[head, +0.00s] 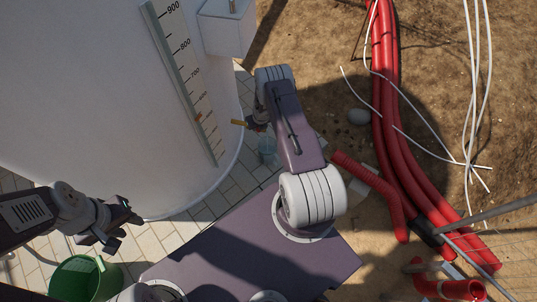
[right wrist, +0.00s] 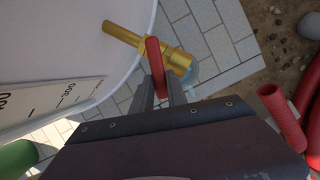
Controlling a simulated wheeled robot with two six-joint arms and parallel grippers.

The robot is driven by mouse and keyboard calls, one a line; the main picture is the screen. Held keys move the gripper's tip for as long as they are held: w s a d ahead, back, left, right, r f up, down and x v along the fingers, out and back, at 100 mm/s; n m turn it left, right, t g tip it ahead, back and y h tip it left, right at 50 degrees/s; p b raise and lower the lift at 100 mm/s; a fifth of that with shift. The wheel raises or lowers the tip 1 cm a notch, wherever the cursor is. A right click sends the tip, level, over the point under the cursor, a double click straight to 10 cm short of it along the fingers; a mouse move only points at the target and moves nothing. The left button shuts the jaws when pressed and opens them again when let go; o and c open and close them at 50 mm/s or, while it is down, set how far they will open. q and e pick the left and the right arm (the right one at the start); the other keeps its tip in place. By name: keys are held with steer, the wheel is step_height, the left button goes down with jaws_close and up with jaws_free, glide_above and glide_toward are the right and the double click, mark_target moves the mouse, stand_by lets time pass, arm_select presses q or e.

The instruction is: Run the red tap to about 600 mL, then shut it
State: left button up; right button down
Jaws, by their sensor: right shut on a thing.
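The tap in the right wrist view has a brass body (right wrist: 172,57) on the white tank's wall and a red lever handle (right wrist: 155,66). My right gripper (right wrist: 160,92) is shut on the red handle, one finger on each side. In the head view the right gripper (head: 256,123) is partly hidden by my arm, and the brass pipe (head: 238,122) shows beside it. A clear, bluish container (head: 267,149) stands below the tap; its water level and any stream cannot be made out. My left gripper (head: 124,224) is open and empty, away from the tap.
The white tank (head: 90,80) carries a scale (head: 185,80) marked 700 to 900 and lower, with an orange pointer (head: 198,117). A green bucket (head: 85,280) stands at lower left. Red pipes (head: 388,120) and white cables lie on dirt at right.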

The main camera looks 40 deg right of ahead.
stand_by(0.7)
steer(key=a+m+b, duration=0.1)
steer(key=m, duration=0.1)
steer(key=w+a+m+g+h+b, duration=0.1)
steer(key=m, duration=0.2)
steer(key=w+a+m+h+b, duration=0.1)
steer(key=m, duration=0.2)
steer(key=shift+a+r+g, duration=0.15)
steer(key=shift+a+g, duration=0.1)
steer(key=shift+g, duration=0.05)
steer(key=c, duration=1.2)
jaws_free()
steer(key=shift+w, duration=0.1)
steer(key=shift+c, duration=0.2)
steer(key=o, duration=0.5)
